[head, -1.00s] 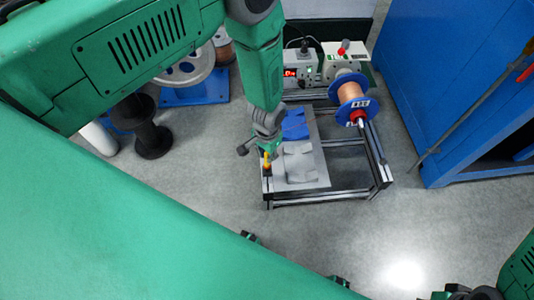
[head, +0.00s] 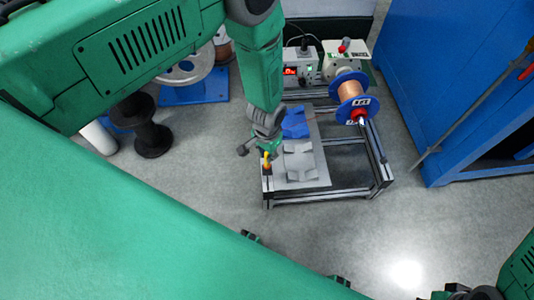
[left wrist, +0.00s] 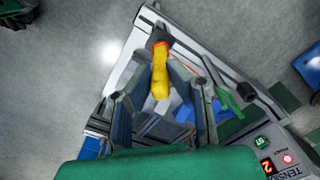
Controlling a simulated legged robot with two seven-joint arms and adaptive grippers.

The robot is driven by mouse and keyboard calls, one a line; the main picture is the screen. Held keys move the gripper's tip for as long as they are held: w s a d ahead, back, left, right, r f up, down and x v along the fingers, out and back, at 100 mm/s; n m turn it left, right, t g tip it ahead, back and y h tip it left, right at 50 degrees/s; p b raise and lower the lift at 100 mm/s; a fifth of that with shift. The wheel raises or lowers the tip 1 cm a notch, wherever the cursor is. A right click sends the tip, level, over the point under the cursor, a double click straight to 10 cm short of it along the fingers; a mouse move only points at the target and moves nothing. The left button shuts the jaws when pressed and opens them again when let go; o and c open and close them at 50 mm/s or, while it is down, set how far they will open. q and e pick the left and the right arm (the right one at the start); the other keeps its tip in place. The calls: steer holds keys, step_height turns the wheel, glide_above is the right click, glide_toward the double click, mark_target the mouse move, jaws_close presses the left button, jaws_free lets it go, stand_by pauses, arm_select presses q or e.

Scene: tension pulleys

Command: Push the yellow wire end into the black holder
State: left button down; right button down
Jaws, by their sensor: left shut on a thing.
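The yellow wire end (head: 267,160) is at the front left corner of the metal frame. In the left wrist view the yellow wire end (left wrist: 160,78) lies between my left gripper's fingers, its far tip orange-red and at the black holder (left wrist: 158,36). The black holder (head: 267,171) sits on the frame's corner. My left gripper (head: 265,152) is shut on the wire end; its fingers (left wrist: 163,72) flank it. I cannot tell how deep the tip sits in the holder. My right gripper (head: 462,292) is only partly in view at the bottom right, and its opening is unclear.
A metal plate (head: 313,178) with grey and blue patches lies on the frame. A copper wire spool (head: 350,91) and a control box with a red display (head: 291,70) stand behind. A blue cabinet (head: 430,80) is at right. Open floor lies in front.

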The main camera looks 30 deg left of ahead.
arm_select(q)
steer(key=shift+f+b, duration=0.4)
steer(key=shift+f, duration=0.15)
stand_by(0.4)
steer(key=c, duration=1.4)
jaws_free()
steer(key=shift+c, duration=0.2)
steer(key=o, duration=0.3)
steer(key=shift+r, duration=0.1)
steer(key=shift+r+p, duration=2.9)
steer(key=shift+r, duration=0.6)
